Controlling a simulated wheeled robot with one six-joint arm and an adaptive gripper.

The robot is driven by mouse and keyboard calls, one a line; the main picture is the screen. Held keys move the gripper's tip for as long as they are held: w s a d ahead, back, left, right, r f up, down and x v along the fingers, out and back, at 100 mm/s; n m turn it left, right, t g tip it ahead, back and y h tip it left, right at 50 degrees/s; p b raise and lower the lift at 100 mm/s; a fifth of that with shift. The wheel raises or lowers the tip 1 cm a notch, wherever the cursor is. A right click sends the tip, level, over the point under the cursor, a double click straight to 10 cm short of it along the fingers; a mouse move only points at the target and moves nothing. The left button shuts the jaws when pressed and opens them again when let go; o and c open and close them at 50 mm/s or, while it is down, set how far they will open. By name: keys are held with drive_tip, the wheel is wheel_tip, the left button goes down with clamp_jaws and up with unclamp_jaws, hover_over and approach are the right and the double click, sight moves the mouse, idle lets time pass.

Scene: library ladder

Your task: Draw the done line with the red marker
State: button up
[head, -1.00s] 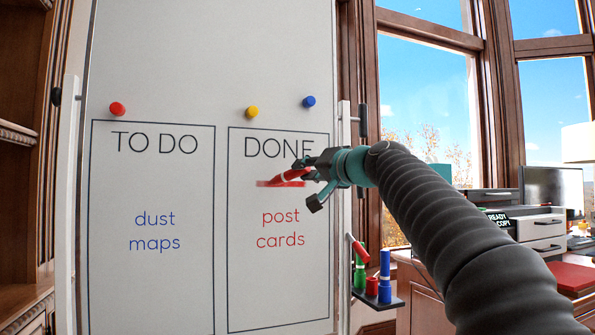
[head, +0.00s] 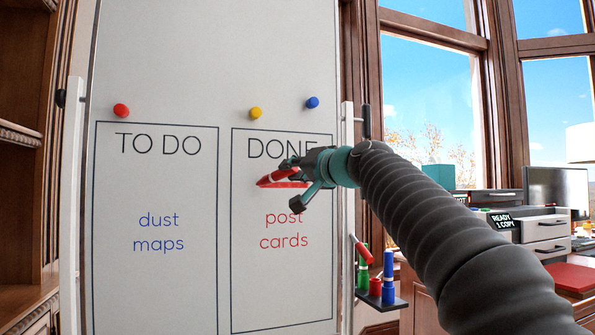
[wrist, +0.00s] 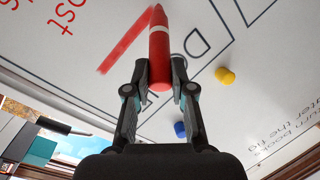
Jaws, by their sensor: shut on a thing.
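The whiteboard (head: 170,60) has a TO DO box and a DONE box (head: 240,270) side by side. My gripper (head: 288,178) is in front of the DONE box, just below its heading, and is shut on the red marker (wrist: 160,55). In the head view the marker (head: 279,175) tilts, its tip down to the left. A thick red line (wrist: 125,42) lies between the heading and the red words "post cards". In the wrist view the marker's tip is at one end of this line; contact with the board is hard to tell. My gripper partly covers the line and heading.
Red (head: 121,111), yellow (head: 255,113) and blue (head: 312,103) magnets sit above the boxes. A small tray (head: 390,303) with green, red and blue items is at the board's right edge. A desk with a monitor (head: 557,190) stands farther right, by the windows.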

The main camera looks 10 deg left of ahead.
drive_tip(key=shift+f, duration=0.1)
drive_tip(key=shift+s+d+b, duration=0.15)
drive_tip(key=shift+s+b, duration=0.15)
drive_tip(key=shift+b, duration=0.05)
drive_tip(key=shift+s+d+b, duration=0.4)
drive_tip(key=shift+s+d, duration=0.05)
drive_tip(key=shift+s, duration=0.3)
drive_tip(key=shift+s+d+b, duration=0.45)
drive_tip(key=shift+s+d, duration=0.05)
drive_tip(key=shift+s, duration=0.25)
drive_tip(key=shift+s+d+b, duration=0.4)
drive_tip(key=shift+s+d, duration=0.05)
drive_tip(key=shift+s, duration=0.3)
